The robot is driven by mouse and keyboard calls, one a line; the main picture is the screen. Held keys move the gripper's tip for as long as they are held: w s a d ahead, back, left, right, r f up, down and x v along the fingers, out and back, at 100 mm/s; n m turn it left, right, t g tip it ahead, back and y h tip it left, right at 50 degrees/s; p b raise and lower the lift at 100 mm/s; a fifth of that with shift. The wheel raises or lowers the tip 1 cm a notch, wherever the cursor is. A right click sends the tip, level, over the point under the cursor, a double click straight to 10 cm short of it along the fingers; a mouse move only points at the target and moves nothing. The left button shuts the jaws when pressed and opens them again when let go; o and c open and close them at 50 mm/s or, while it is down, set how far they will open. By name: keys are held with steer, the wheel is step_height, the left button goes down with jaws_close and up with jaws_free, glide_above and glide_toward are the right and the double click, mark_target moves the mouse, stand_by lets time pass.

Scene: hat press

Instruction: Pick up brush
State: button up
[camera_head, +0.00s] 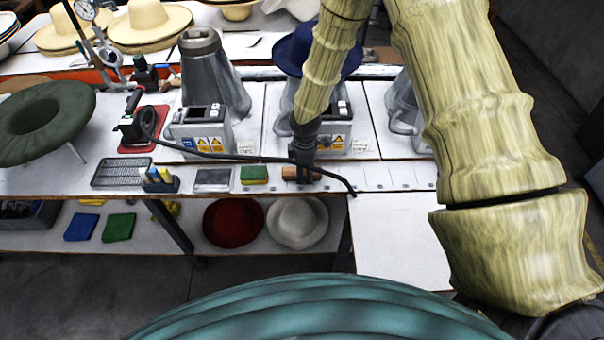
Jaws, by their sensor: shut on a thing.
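The brush (291,174) is a small brown wooden block near the front edge of the white workbench. My gripper (304,174) is above the bench and comes down onto the brush. Its dark fingers are shut on the brush, which shows on both sides of them. The fingers hide the brush's middle, and its bristles cannot be made out. I cannot tell whether the brush touches the bench or is slightly raised.
A green and yellow sponge (254,175) and a grey plate (213,179) lie left of the brush. A black cable crosses the bench close by. Hat presses (204,130) stand behind. A red hat (233,223) and a white hat (298,222) lie on the lower shelf.

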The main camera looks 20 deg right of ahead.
steer(key=shift+r, duration=0.15)
steer(key=shift+r+b, duration=1.05)
steer(key=shift+r, duration=0.5)
steer(key=s+a+r+b, duration=0.1)
steer(key=s+a+b, duration=0.4)
steer(key=s+a, duration=0.4)
steer(key=s, duration=0.4)
steer(key=shift+r, duration=0.35)
steer(key=shift+a, duration=0.1)
steer(key=shift+o, duration=1.1)
steer(key=shift+f, duration=0.1)
steer(key=shift+c, duration=0.4)
